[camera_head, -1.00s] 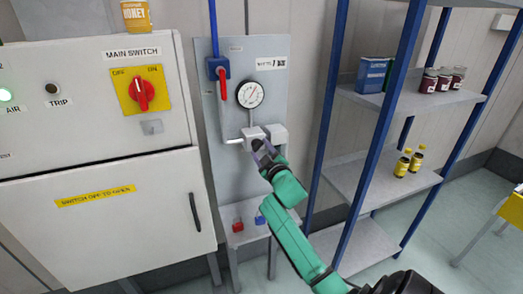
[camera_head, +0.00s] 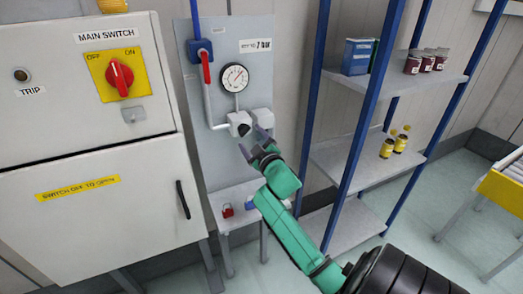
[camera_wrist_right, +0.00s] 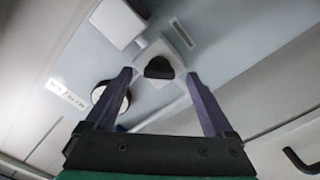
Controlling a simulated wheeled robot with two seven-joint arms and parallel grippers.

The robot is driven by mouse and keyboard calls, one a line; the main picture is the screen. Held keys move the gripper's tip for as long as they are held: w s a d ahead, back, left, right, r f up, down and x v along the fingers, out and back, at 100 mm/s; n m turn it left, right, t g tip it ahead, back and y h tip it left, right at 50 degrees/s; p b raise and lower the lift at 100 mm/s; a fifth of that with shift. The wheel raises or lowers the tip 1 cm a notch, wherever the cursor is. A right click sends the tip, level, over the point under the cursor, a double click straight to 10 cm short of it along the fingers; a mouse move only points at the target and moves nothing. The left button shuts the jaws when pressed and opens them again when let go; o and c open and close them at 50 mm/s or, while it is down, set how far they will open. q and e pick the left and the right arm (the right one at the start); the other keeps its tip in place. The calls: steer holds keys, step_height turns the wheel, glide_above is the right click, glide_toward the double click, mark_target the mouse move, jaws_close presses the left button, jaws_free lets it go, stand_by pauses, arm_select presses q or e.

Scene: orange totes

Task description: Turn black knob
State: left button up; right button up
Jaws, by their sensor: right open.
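The black knob (camera_head: 243,129) sits on the front of a small white box (camera_head: 236,119) on a grey wall panel, below a round gauge (camera_head: 234,77). In the right wrist view the black knob (camera_wrist_right: 159,68) lies between my open fingers, beyond their tips. My right gripper (camera_head: 254,140) is open and empty, just in front of and slightly below the knob; it also shows in the wrist view (camera_wrist_right: 160,75). I cannot see contact with the knob. My left gripper is not in view.
A blue valve with a red handle (camera_head: 206,68) is at the panel's upper left. A grey cabinet (camera_head: 90,210) with a red main switch (camera_head: 120,75) stands left. A blue-framed shelf (camera_head: 345,160) with jars, bottles and a blue box stands close on the right.

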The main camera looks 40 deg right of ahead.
steer(key=b+v, duration=0.2)
steer(key=v, duration=0.9)
steer(key=shift+s, duration=0.3)
steer(key=shift+a, duration=0.1)
steer(key=s+a+f+m+g+y, duration=0.1)
steer(key=a+f+g, duration=0.15)
steer(key=f, duration=1.05)
steer(key=s+a+f+g+y, duration=0.1)
steer(key=f+g+y, duration=0.15)
steer(key=f, duration=1.05)
steer(key=s+a+f+m+g, duration=0.1)
steer(key=s+f+g, duration=0.15)
steer(key=f, duration=1.15)
steer(key=s+a+f+g+y, duration=0.1)
steer(key=s+a+f+g, duration=0.3)
steer(key=s+f, duration=0.7)
steer(key=s+a+f+g+y, duration=0.1)
steer(key=s+a+f+g, duration=0.3)
steer(key=s+f, duration=0.7)
steer(key=s+a, duration=0.1)
steer(key=s, duration=0.5)
